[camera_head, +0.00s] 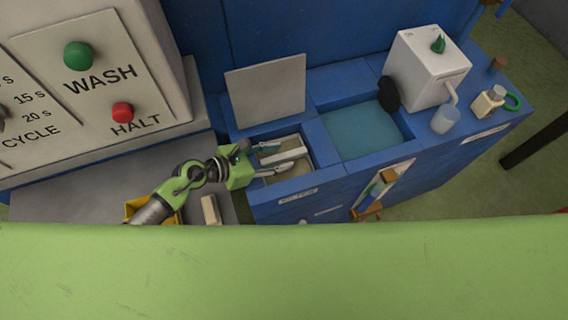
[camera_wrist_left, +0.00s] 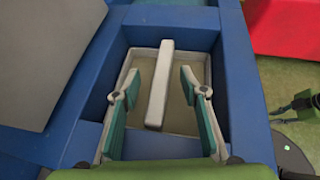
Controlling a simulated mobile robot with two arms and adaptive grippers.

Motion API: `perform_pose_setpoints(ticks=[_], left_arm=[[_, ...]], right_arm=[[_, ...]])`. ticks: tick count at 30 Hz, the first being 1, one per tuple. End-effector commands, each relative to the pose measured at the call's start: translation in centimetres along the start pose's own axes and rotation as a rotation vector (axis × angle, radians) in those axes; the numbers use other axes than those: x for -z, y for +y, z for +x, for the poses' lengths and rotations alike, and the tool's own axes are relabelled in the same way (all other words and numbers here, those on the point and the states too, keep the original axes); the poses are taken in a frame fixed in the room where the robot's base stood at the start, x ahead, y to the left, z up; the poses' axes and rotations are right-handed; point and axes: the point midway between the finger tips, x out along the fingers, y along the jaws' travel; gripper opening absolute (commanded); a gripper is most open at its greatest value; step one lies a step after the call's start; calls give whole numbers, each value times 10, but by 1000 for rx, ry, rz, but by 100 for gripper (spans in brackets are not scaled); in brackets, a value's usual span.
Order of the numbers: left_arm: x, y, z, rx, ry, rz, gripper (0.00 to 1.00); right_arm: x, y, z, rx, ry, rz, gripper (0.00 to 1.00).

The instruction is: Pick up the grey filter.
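My left gripper (camera_wrist_left: 156,88) is open, with one finger on each side of the bar and visible gaps between. In the head view the left gripper (camera_head: 278,160) reaches into the compartment from the left. Whether the fingers touch the bottom is not clear.
A raised grey lid (camera_head: 267,92) stands behind the compartment. A teal-bottomed basin (camera_head: 362,131) lies to its right, then a white dispenser (camera_head: 422,68) and a cup (camera_head: 445,120). A cream block (camera_head: 210,210) lies on the grey surface at left, beside a yellow container (camera_head: 133,207).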

Motion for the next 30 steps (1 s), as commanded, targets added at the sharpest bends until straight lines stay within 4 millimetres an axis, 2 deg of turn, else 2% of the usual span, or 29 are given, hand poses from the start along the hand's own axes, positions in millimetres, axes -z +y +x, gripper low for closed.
perform_pose_setpoints(ticks=[5, 7, 10, 23, 30], left_arm=[[0, 0, 0, 0, 0, 0, 40], [0, 0, 0, -1, 0, 0, 27], [0, 0, 0, -1, 0, 0, 1], [-3, 2, -1, -5, -4, -3, 0], [-20, 3, -10, -6, -9, -1, 0]], right_arm=[[-1, 0, 0, 1, -2, 0, 16], [-1, -1, 0, 1, -1, 0, 16], [1, -2, 0, 2, 1, 1, 16], [5, -3, 0, 4, 7, 2, 16], [6, -3, -5, 3, 8, 2, 16]])
